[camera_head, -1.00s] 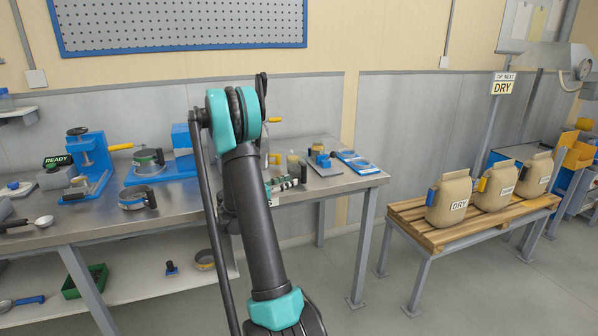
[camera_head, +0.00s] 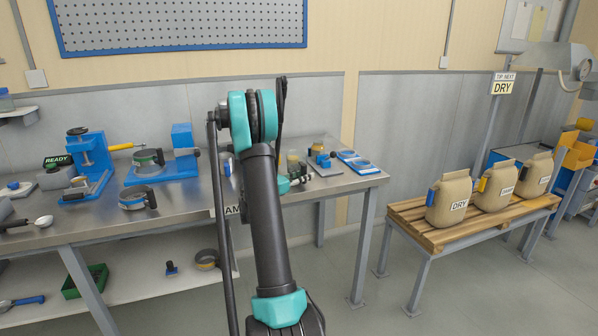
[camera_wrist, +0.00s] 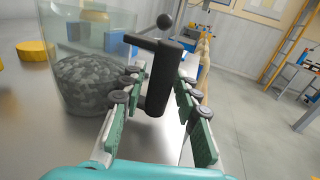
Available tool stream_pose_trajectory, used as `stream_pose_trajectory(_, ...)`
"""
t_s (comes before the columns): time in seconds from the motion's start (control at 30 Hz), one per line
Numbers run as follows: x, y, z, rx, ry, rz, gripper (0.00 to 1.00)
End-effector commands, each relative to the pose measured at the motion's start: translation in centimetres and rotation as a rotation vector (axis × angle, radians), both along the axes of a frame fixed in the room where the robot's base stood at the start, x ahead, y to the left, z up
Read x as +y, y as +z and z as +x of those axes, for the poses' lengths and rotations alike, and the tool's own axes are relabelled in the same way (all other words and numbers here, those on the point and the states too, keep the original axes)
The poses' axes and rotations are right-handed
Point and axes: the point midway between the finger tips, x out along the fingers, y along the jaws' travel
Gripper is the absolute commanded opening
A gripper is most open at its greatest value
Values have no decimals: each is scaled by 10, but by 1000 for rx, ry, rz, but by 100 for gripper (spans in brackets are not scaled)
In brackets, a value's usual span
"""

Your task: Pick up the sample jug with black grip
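The sample jug (camera_wrist: 88,45) is a clear vessel with dark grey, lumpy material in its bottom, standing on the metal bench in the wrist view. Its black grip (camera_wrist: 160,78) stands upright on the jug's right side. My gripper (camera_wrist: 157,95) is open, with one green-padded finger on each side of the black grip. The right finger is close to the grip; I cannot tell whether it touches. In the head view my arm hides most of the jug and gripper.
The bench (camera_head: 180,205) carries blue stands, a round sieve-like pan (camera_head: 137,198) and small blue-based devices (camera_head: 320,157). A yellow disc (camera_wrist: 36,50) lies left of the jug. Paper sacks (camera_head: 450,198) stand on a wooden-topped table at right, with clear floor between.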

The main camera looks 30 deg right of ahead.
Motion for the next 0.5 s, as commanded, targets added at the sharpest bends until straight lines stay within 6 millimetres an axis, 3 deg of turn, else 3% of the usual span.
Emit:
stream_pose_trajectory(0.03,0,0,0,0,0,0,31)
stream_pose_trajectory(0.3,0,0,0,0,0,0,0)
stream_pose_trajectory(0.5,0,0,0,0,0,0,0)
